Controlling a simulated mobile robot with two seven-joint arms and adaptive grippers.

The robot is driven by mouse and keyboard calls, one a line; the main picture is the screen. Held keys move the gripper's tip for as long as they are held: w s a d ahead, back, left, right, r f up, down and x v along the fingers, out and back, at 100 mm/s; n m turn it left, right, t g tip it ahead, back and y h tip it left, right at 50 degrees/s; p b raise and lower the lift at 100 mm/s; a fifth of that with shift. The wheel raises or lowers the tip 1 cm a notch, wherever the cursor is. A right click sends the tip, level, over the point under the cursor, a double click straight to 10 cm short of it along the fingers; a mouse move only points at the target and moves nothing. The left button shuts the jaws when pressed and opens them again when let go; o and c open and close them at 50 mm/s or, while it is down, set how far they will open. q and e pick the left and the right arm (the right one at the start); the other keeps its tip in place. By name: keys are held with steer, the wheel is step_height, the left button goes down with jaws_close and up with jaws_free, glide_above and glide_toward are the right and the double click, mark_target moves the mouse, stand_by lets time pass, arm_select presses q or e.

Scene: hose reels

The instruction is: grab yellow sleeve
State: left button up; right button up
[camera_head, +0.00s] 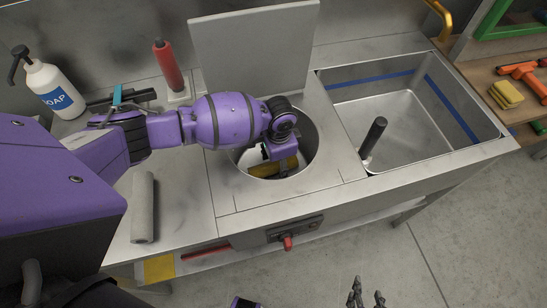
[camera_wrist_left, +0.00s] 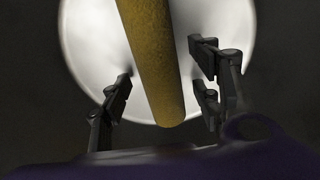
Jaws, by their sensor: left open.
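The yellow sleeve (camera_head: 275,168) is a cylinder inside the round basin (camera_head: 303,166) in the counter. In the left wrist view the sleeve (camera_wrist_left: 152,65) runs down from the top edge to between the fingers of my left gripper (camera_wrist_left: 163,92). That gripper is open, with one finger to the left of the sleeve and fingers to the right, and gaps show on both sides. In the head view my left wrist reaches down into the basin and hides part of the sleeve. My right gripper (camera_head: 367,297) is open and empty at the bottom edge, away from the counter.
A raised grey lid (camera_head: 252,45) stands behind the basin. A red roller (camera_head: 167,65) and a soap bottle (camera_head: 52,88) stand at the back left. A grey cylinder (camera_head: 144,207) lies front left.

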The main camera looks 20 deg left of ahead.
arm_select(q)
steer(key=c, duration=1.2)
